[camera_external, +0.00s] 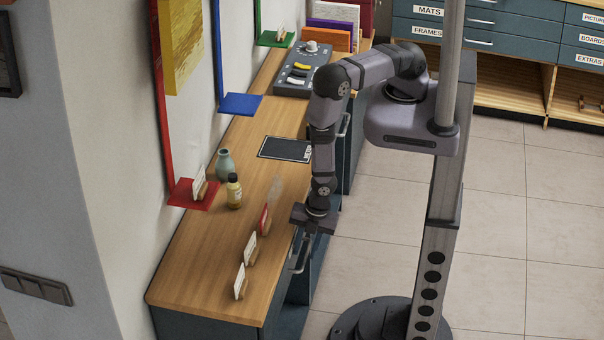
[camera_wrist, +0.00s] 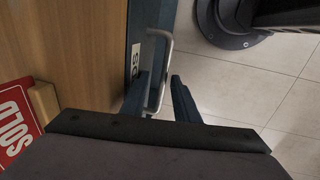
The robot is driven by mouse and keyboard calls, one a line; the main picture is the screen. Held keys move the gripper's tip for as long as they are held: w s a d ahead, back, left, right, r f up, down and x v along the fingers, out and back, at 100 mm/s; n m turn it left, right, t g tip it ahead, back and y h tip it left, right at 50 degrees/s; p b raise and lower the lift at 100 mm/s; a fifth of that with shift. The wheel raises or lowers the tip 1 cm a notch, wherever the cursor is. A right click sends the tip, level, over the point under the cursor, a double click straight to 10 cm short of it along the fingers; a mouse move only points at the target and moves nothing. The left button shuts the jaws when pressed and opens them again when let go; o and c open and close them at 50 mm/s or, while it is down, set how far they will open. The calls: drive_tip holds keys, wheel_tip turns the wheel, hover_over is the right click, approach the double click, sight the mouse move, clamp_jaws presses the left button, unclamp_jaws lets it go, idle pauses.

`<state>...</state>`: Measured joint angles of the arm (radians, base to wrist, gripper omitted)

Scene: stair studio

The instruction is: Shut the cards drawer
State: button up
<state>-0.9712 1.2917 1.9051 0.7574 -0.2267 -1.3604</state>
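The cards drawer has a dark blue front (camera_wrist: 143,45) with a white label, of which the letters "DS" show in the wrist view. Its silver bar handle (camera_wrist: 166,70) stands out from the front; it also shows in the external view (camera_external: 300,258). My gripper (camera_wrist: 163,100) points down at the counter's front edge, over the handle. Its two dark fingers are apart, one on each side of the handle bar near one end. I cannot tell whether either finger touches the bar. My gripper (camera_external: 307,236) hides part of the drawer, and how far it stands out is unclear.
The wooden counter (camera_external: 205,270) lies left of my gripper. Small card stands, including a red "SOLD" card (camera_wrist: 14,120), stand near its edge. A yellow bottle (camera_external: 234,190), a green vase (camera_external: 224,164) and a dark panel (camera_external: 285,149) are farther back. Tiled floor (camera_external: 500,240) is clear at right.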

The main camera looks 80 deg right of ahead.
drive_tip(key=shift+r, duration=0.15)
wheel_tip(320, 180, up, 7)
drive_tip(key=s, duration=0.1)
drive_tip(key=shift+s, duration=0.2)
idle(0.4)
idle(0.3)
